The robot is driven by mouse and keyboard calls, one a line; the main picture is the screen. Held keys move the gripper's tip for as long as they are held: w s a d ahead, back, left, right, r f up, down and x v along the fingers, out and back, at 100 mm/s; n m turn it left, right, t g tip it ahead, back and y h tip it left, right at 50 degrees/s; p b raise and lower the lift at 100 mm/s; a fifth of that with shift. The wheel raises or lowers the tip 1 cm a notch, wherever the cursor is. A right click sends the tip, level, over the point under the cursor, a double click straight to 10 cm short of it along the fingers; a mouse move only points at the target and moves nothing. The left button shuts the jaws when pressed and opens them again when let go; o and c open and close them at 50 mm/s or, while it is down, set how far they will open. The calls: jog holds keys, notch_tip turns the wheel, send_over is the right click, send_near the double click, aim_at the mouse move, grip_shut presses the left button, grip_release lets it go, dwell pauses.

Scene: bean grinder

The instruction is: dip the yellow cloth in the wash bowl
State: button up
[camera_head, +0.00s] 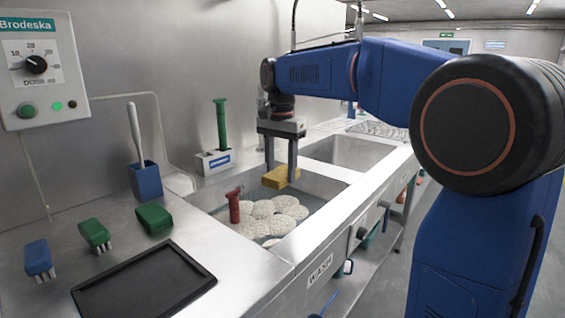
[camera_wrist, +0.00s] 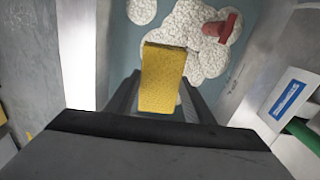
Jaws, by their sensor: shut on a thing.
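The yellow cloth (camera_head: 281,176) is a small block-like piece held between the fingers of my gripper (camera_head: 281,165). It also shows in the wrist view (camera_wrist: 163,80), with my gripper's dark fingers (camera_wrist: 160,98) on either side of it. The wash bowl (camera_head: 335,213) is a sunken steel basin with a "WASH" label on its front. It holds grey-blue water with white foam (camera_head: 262,212), also seen in the wrist view (camera_wrist: 198,45). The cloth is over the basin's far part; I cannot tell whether it touches the water.
A red-handled tool (camera_head: 234,206) stands in the foam. A white holder (camera_head: 214,163) with a green-handled tool stands behind the basin. A second basin (camera_head: 350,150) lies beyond. Brushes (camera_head: 95,235), a blue cup (camera_head: 146,181) and a black tray (camera_head: 145,283) occupy the near-left counter.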

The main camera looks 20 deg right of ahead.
notch_tip(320, 180, down, 15)
jog(key=shift+f, duration=0.2)
dwell(1.0)
dwell(0.5)
jog(key=shift+r, duration=8.4)
